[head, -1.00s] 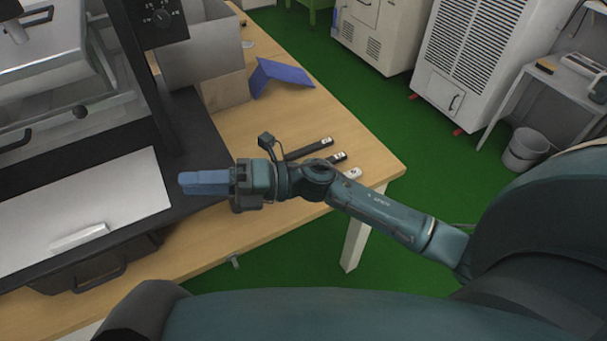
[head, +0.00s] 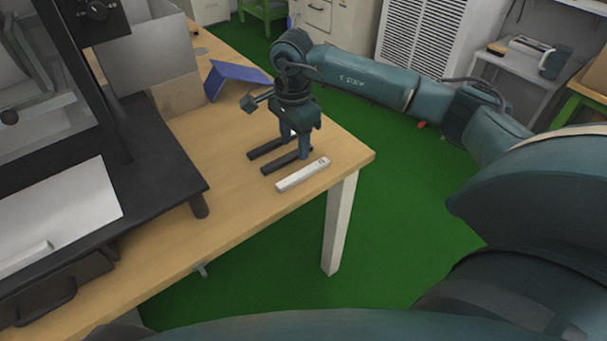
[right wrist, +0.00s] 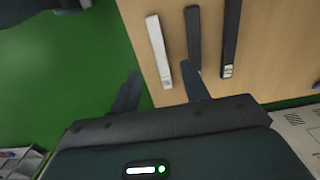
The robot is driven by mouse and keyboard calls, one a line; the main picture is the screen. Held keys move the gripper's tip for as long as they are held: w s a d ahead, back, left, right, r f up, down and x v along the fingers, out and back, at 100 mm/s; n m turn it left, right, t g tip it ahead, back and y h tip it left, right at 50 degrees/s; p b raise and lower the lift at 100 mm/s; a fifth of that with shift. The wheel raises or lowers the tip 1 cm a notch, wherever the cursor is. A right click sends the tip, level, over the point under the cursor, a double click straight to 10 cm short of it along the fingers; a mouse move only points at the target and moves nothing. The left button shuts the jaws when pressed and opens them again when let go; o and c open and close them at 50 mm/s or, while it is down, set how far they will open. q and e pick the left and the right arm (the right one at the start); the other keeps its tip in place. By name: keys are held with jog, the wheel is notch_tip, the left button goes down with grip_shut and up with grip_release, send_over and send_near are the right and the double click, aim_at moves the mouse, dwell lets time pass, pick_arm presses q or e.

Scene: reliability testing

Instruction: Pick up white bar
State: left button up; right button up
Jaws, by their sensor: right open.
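A white bar (head: 302,175) lies flat on the wooden table near its right corner. It also shows in the right wrist view (right wrist: 158,50), lying in the picture between my two fingers. My right gripper (head: 295,150) points down over the group of bars, open and empty; its fingers also show in the right wrist view (right wrist: 160,72). In the head view its fingers appear over the dark bars, just behind the white bar. I cannot tell its exact height. My left gripper is not in view.
Two dark bars (head: 286,162) (head: 266,147) lie beside the white bar on the table (head: 225,210). A blue angled piece (head: 235,77) and a grey box (head: 167,55) stand behind. A black machine base (head: 165,170) fills the left. Green floor lies beyond the table edge.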

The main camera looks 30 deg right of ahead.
aim_at(297, 175)
notch_tip(297, 175, down, 4)
jog(key=shift+r, duration=0.1)
jog(key=shift+s+d+f, duration=0.1)
jog(key=shift+f, duration=2.65)
grip_shut()
